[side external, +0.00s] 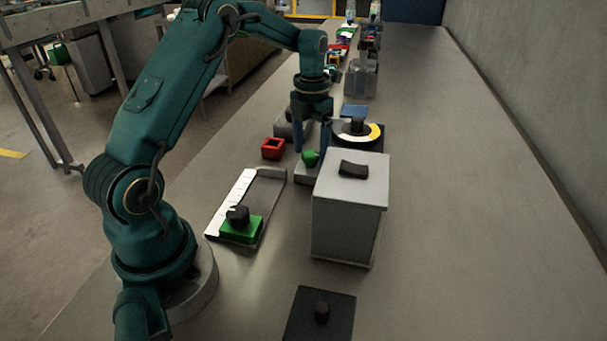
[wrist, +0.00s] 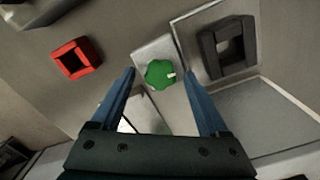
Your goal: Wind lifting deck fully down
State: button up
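A green knob (side external: 310,158) sits on a small grey base beside a tall grey box. In the wrist view the green knob (wrist: 160,74) shows a white mark on its right side. My gripper (side external: 312,148) points down just above the knob. In the wrist view the blue fingers of my gripper (wrist: 157,73) are spread on either side of the knob, with visible gaps. The grey box (side external: 345,222) has a flat top with a black square piece (side external: 354,169) on it. I cannot tell for sure which part is the lifting deck.
A red square frame (side external: 273,148) lies left of the knob. In front is a tray (side external: 271,189) with a green block (side external: 241,230). A black plate with a peg (side external: 320,314) is nearest. The bench's right side is clear.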

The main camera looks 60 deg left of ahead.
aim_at(311, 154)
jog(key=shift+r, duration=2.6)
jog(key=shift+c, duration=1.3)
jog(key=m, duration=2.7)
jog(key=shift+m, duration=0.3)
jog(key=m, duration=0.4)
jog(key=shift+m, duration=0.3)
jog(key=m, duration=0.3)
jog(key=shift+f+m, duration=0.1)
jog(key=shift+m, duration=0.2)
jog(key=shift+f, duration=2.55)
